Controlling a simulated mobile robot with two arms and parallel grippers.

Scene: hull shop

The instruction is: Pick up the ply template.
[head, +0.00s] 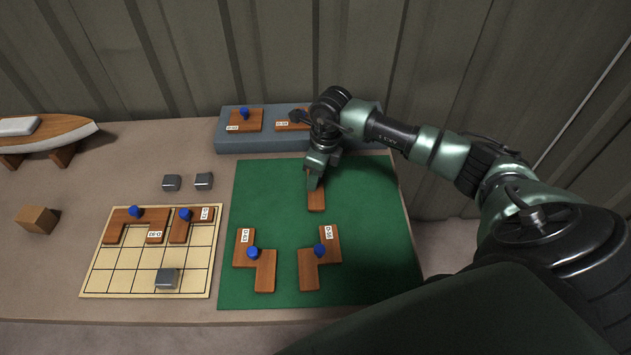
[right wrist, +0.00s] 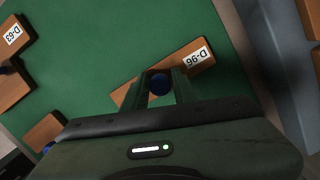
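My right gripper (head: 318,172) is over a wooden template (head: 316,203) on the green mat (head: 275,196) and partly hides it. In the right wrist view this template (right wrist: 201,66) carries the label D-96. Its blue knob (right wrist: 159,84) sits between the fingers of my right gripper (right wrist: 160,77), which are open with a small gap on each side. The template appears to lie flat on the mat. My left gripper is not in view.
A blue-grey stand (head: 270,142) behind holds templates. A gridded board (head: 113,268) at left holds two templates and a grey block (head: 166,279). A boat model (head: 60,132) stands far left.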

